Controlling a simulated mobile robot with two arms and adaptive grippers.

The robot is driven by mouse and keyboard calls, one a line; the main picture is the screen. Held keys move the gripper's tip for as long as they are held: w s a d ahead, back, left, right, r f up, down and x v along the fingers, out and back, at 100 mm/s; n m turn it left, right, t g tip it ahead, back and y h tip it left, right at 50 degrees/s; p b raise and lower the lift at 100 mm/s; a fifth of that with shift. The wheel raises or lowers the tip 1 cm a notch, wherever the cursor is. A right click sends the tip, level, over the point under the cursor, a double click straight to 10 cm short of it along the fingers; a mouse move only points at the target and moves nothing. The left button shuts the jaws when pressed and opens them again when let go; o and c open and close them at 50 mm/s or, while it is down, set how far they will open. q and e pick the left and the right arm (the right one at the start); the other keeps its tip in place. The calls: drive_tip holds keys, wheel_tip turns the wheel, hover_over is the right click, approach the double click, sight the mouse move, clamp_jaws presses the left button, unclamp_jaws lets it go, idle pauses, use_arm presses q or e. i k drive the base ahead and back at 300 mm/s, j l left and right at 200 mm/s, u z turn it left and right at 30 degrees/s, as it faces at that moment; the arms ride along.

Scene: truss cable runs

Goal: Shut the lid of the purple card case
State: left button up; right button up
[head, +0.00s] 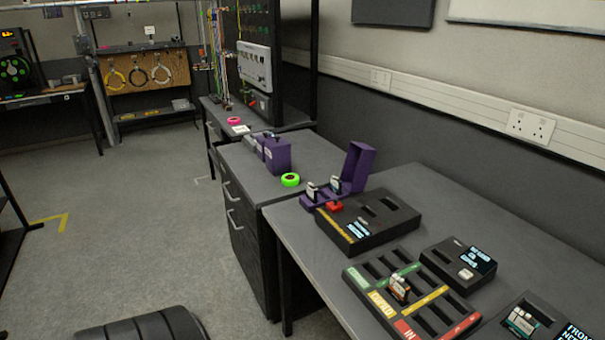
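A purple card case (318,201) stands open at the far left corner of the near table. Its lid (357,167) is raised upright at the right side of the case. Small pale-topped cards or modules (312,190) stand up in the case, and a red piece (334,206) shows at its front. Other purple boxes (277,155) stand on the drawer unit behind and look closed. Neither of my grippers is in view.
The near table (305,238) also bears a black slotted block (378,240), a tray with colored labels (380,304) and smaller black devices (456,270). Open floor (150,230) lies to the left.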

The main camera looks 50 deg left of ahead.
sight(358, 161)
drive_tip(key=u, duration=1.55)
drive_tip(key=j, duration=0.35)
drive_tip(key=i+z, duration=0.05)
